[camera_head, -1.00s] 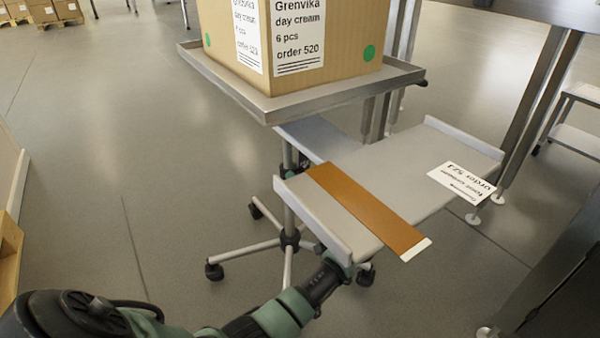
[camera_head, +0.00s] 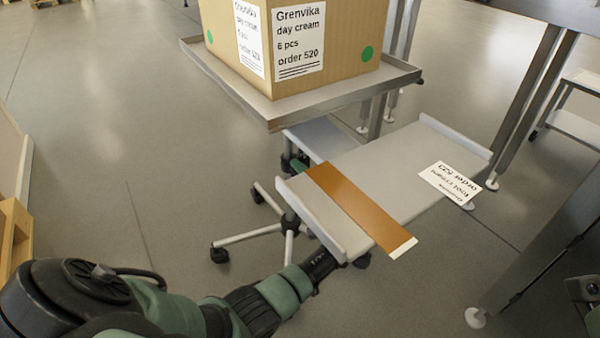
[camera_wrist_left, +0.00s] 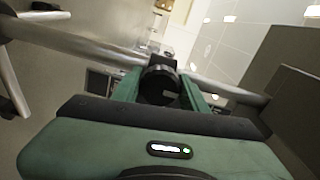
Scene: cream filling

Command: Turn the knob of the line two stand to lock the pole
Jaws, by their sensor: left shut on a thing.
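The line two stand has a grey platform (camera_head: 380,165) with an orange stripe, a pole and a wheeled star base (camera_head: 289,220). My left gripper comes from the lower left in the head view, and its fingertips are hidden beneath the platform's near end. In the left wrist view the green fingers of my left gripper (camera_wrist_left: 160,88) are shut on a dark knob (camera_wrist_left: 160,72), one finger on each side. The metal pole (camera_wrist_left: 80,40) crosses behind the knob. The knob is hidden in the head view. My right gripper is not in view.
A cardboard box (camera_head: 340,50) stands on a metal tray (camera_head: 300,108) behind the platform. A paper label (camera_head: 449,184) lies on the platform. Table legs (camera_head: 520,110) stand at the right. Open floor (camera_head: 110,130) lies to the left.

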